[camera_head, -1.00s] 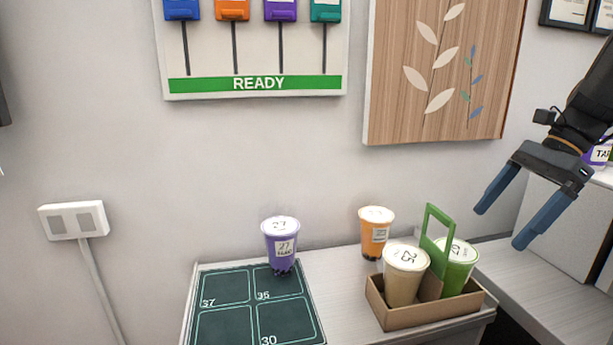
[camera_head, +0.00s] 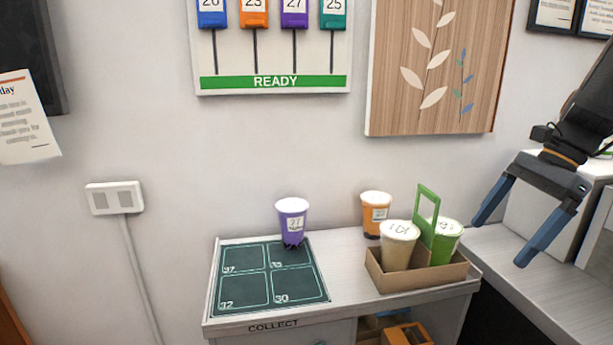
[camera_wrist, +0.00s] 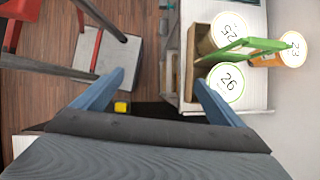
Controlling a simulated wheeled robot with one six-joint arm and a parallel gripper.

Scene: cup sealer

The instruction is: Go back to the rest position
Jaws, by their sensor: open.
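My gripper (camera_head: 508,232) is open and empty, with blue fingers spread wide, at the right of the head view. It hangs in the air to the right of the cardboard carrier (camera_head: 425,278), which has a green handle (camera_head: 428,210). The carrier holds a cream cup (camera_head: 397,250) and a green cup (camera_head: 446,243). In the wrist view the fingers (camera_wrist: 155,95) stand apart with nothing between them, and the carrier (camera_wrist: 192,85) lies to their upper right.
A purple cup (camera_head: 292,222) stands at the back of the dark numbered mat (camera_head: 270,275). An orange cup (camera_head: 376,214) stands behind the carrier. A grey-white counter (camera_head: 535,270) lies below my gripper. In the wrist view, a yellow object (camera_wrist: 122,107) shows low down.

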